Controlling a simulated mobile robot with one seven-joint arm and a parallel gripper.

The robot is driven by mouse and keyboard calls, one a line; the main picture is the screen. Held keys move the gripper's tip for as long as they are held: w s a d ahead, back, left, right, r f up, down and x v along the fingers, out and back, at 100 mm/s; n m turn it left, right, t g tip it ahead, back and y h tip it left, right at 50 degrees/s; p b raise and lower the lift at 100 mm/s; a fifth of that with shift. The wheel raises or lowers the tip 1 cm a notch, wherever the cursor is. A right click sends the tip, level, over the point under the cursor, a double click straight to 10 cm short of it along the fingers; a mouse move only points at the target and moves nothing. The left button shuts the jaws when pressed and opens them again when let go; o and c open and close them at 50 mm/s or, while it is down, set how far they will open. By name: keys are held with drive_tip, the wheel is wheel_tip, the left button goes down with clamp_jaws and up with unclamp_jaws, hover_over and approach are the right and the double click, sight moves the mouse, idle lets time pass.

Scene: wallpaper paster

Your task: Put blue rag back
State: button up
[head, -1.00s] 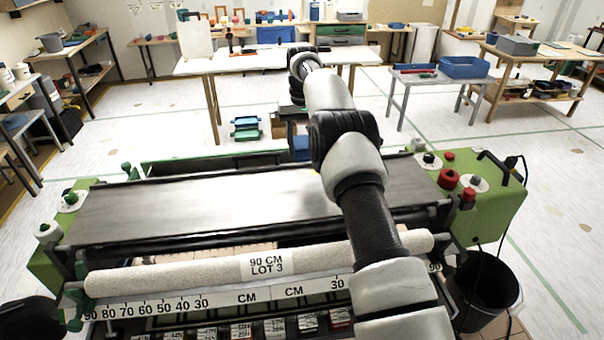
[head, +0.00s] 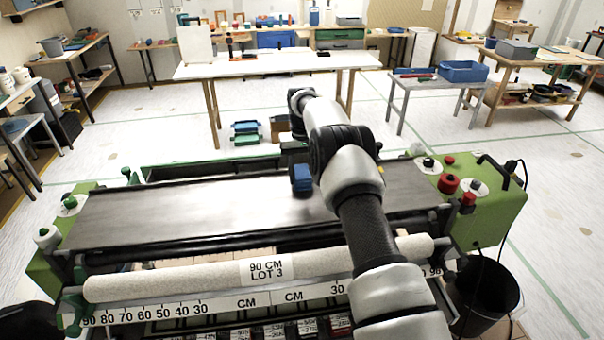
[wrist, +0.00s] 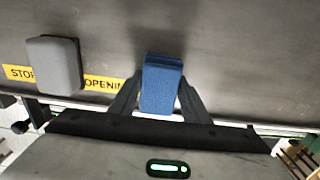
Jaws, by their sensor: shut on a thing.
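The blue rag (head: 302,178) is a small folded block over the metal top plate of the pasting machine. It also shows in the wrist view (wrist: 161,84), held between the two dark fingers of my gripper (wrist: 160,100). My gripper is shut on it. In the head view my arm hides part of the gripper. I cannot tell whether the rag touches the plate (head: 200,205).
A grey block (wrist: 54,64) is beside the rag in the wrist view, near a yellow label. A wallpaper roll (head: 180,282) lies along the machine's front. Red knobs (head: 449,182) and a black bucket (head: 485,290) are at the right. The plate's left half is clear.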

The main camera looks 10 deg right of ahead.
drive_tip(key=shift+f, duration=0.25)
drive_tip(key=o, duration=1.1)
drive_tip(key=shift+c, duration=0.2)
